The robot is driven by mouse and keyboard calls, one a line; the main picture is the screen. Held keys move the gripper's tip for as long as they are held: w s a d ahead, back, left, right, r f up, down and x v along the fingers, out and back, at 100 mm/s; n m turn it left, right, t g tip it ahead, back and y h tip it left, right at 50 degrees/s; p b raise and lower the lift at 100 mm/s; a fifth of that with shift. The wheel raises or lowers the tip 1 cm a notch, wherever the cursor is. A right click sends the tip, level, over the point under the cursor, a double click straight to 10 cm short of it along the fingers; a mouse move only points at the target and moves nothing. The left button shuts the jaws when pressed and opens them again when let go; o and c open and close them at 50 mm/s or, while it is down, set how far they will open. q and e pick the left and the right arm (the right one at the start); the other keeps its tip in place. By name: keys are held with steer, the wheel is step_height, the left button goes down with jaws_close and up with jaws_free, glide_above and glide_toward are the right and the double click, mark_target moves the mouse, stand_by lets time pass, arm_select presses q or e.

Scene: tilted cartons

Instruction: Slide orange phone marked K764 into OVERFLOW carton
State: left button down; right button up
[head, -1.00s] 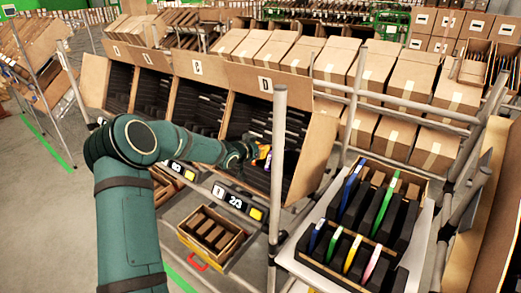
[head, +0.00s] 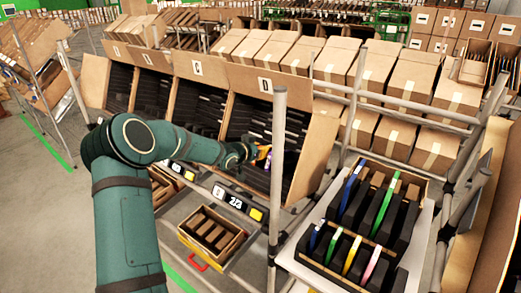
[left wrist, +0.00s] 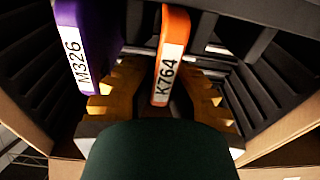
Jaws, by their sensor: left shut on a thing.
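The orange phone marked K764 (left wrist: 175,38) stands on edge between the yellow-brown fingers of my left gripper (left wrist: 158,95) in the left wrist view. The gripper is shut on it. A purple phone marked M326 (left wrist: 90,35) stands just left of it, beside the left finger. In the head view my left gripper (head: 262,153) is at the mouth of the tilted carton marked D (head: 312,150), with a bit of purple beside it. I can read no OVERFLOW label in either view. My right gripper is not in view.
Tilted cartons with black slotted inserts, one marked C (head: 197,68), stand left of D. A metal post (head: 278,150) rises close right of the gripper. A small slotted carton (head: 212,232) sits below. A crate of coloured phones (head: 330,268) stands at the right.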

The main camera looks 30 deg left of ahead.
arm_select(q)
steer(key=w+r+p+v, duration=0.1)
steer(key=p+v, duration=0.5)
steer(key=v, duration=0.9)
steer(key=shift+s+r, duration=0.25)
steer(key=shift+r, duration=0.4)
stand_by(0.6)
steer(key=shift+a, duration=0.1)
